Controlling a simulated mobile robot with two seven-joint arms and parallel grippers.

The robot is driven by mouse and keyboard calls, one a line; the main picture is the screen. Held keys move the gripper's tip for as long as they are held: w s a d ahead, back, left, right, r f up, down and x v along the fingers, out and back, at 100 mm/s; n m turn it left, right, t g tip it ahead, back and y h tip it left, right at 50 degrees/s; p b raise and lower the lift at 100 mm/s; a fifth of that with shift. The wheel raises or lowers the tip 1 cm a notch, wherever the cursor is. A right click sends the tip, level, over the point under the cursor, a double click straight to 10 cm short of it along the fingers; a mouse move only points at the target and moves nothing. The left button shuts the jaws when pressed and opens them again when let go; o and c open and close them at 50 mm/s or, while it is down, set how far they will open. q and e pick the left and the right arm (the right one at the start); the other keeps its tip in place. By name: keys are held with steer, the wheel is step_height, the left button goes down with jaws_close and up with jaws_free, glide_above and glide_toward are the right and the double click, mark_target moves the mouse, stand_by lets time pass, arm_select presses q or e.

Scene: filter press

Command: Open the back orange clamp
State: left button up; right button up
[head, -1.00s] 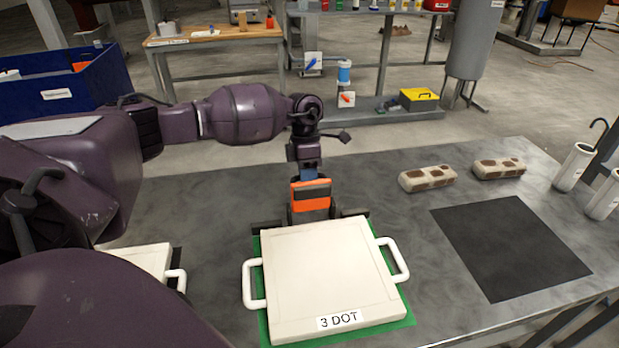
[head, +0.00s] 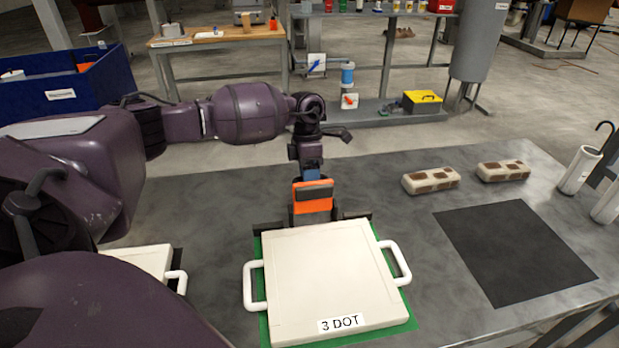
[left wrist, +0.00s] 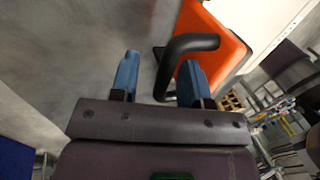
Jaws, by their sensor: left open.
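The back orange clamp (head: 312,196) stands at the rear edge of the white "3 DOT" plate (head: 325,275), which lies on a green base. My left gripper (head: 312,174) is directly at the clamp's upper back side. In the left wrist view, its two blue fingers (left wrist: 157,72) are apart. A black bent handle (left wrist: 190,44) of the orange clamp (left wrist: 222,50) reaches into the space between them, nearer the right finger. Whether either finger touches the handle is unclear. My right gripper is not in view.
A second white plate (head: 142,262) lies to the left, partly hidden by my arm. Two spotted blocks (head: 431,180) and a dark mat (head: 515,250) are on the table at right, with white cylinders (head: 578,170) at the far right. A blue bin (head: 60,85) stands at the back left.

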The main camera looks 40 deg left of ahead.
arm_select(q)
steer(key=p+v, duration=0.1)
steer(key=v, duration=0.6)
steer(key=shift+r, duration=0.15)
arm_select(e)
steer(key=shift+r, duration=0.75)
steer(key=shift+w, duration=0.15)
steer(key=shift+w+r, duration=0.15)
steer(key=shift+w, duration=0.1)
